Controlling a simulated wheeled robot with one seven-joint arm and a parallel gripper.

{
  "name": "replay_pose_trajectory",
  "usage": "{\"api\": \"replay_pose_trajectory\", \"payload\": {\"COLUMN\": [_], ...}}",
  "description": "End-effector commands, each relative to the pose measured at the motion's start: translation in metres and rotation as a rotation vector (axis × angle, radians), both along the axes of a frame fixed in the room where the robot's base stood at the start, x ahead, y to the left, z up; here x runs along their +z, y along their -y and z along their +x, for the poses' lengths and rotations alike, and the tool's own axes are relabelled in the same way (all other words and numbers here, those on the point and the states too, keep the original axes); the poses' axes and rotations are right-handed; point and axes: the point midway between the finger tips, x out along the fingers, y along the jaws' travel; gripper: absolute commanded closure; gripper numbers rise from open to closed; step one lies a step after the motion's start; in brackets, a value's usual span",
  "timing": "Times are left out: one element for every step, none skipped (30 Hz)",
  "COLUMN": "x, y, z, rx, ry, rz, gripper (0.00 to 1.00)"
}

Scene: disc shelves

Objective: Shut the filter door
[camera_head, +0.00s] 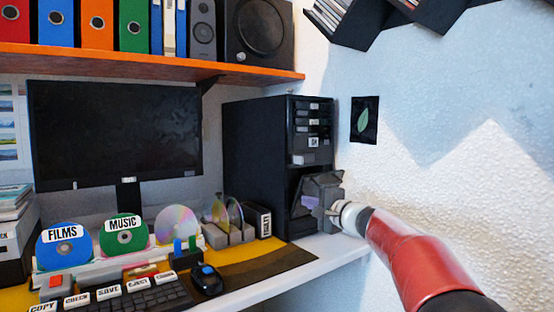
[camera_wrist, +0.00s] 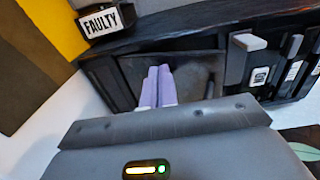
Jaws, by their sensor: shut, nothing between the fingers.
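The black computer tower (camera_head: 256,150) stands at the right end of the desk. At the lower part of its front, the grey filter door (camera_head: 322,188) stands tilted outward, open. My gripper (camera_head: 331,211) is right at the door's outer side, close to its lower part. In the wrist view, the two lavender fingers of my gripper (camera_wrist: 157,70) lie together, shut and empty. They point at the dark framed panel on the tower front (camera_wrist: 195,72). I cannot tell whether the fingertips touch it.
A box labelled FAULTY (camera_head: 259,221) stands left of the tower; it also shows in the wrist view (camera_wrist: 103,22). Disc holders, a keyboard (camera_head: 135,295) and a mouse (camera_head: 207,280) fill the desk. The wall (camera_head: 440,140) is close on the right.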

Motion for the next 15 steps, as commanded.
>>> {"api": "replay_pose_trajectory", "payload": {"x": [-0.0005,-0.0004,-0.0003,-0.0002,-0.0001,-0.0001,0.0000,0.0000,0.0001,0.0001,0.0001,0.0001,0.0001,0.0001,0.0001], "y": [-0.0017,-0.0023,-0.0033,-0.0040,-0.0047,-0.0056,-0.0060,-0.0064,-0.0069,-0.0070,-0.0070,-0.0071,-0.0071,-0.0071,-0.0071], "z": [0.0020,0.0030,0.0044,0.0053,0.0062,0.0073,0.0080,0.0085,0.0091,0.0093,0.0094,0.0093,0.0093,0.0093,0.0093], "rx": [0.001,0.001,0.001,0.001,0.001,0.001,0.001,0.001,0.001,0.001,0.001,0.001,0.001,0.001,0.001], "ry": [-0.001,-0.001,-0.001,-0.001,-0.001,0.000,0.000,0.000,0.000,0.000,0.000,0.000,0.000,0.000,0.000], "rz": [0.000,-0.001,-0.001,-0.001,-0.001,0.000,0.000,0.000,0.000,0.000,0.000,0.000,0.000,0.000,0.000], "gripper": [1.00,1.00,1.00,1.00,1.00,1.00,1.00,1.00,1.00,1.00,1.00,1.00,1.00,1.00,1.00]}}
